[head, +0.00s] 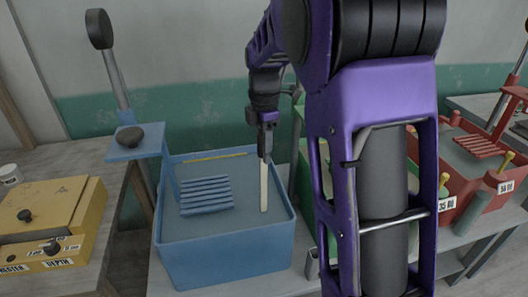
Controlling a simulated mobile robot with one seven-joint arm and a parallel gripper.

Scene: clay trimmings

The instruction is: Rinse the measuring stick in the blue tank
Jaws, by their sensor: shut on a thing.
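My gripper (266,146) points down over the right part of the blue tank (225,262). It is shut on the measuring stick (264,188), a pale, flat, narrow strip hanging upright below the fingers. The stick's lower end is over or in the grey surface inside the tank; I cannot tell how deep it goes. The stick's top is hidden by the fingers. The tank also holds a blue slatted rack (206,195) to the left of the stick, and a yellow strip (215,157) runs along its back wall.
A blue post with a small shelf (136,152) holding a dark lump (130,137) rises at the tank's left. A yellow box (50,225) stands on the left table. A green tank (306,190) is partly hidden behind my arm. A red tank (480,205) stands at right.

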